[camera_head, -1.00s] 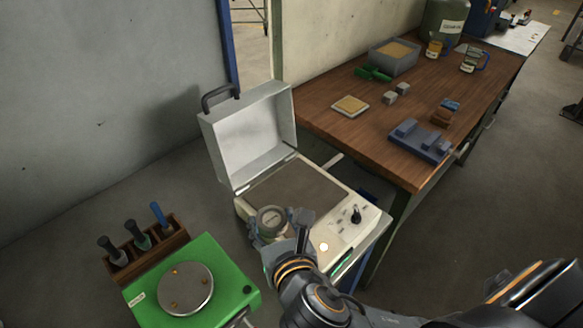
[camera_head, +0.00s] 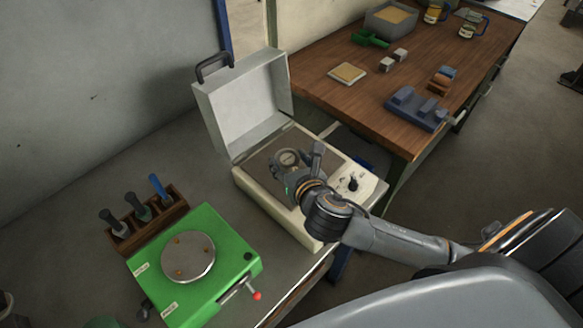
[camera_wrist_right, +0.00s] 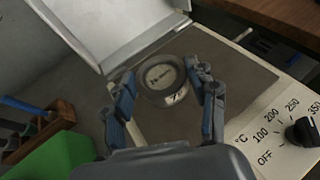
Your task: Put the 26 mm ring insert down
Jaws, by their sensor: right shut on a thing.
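The 26 mm ring insert (camera_head: 289,157) is a grey round ring with a paler disc face inside. My right gripper (camera_head: 295,167) is shut on it, over the dark plate of the cream heater box (camera_head: 265,197). In the right wrist view the ring insert (camera_wrist_right: 160,76) sits between the two fingers of the gripper (camera_wrist_right: 163,88), with the brown-grey plate (camera_wrist_right: 237,78) under it. Part of a marking shows on its near rim. I cannot tell whether the ring touches the plate. My left gripper is not in view.
The heater's white lid (camera_head: 240,100) stands open behind the plate. Its dial (camera_head: 352,184) is at the front right. A green unit with a round metal disc (camera_head: 188,257) and a wooden tool rack (camera_head: 147,222) stand left. A wooden bench (camera_head: 330,98) with small parts is at the right.

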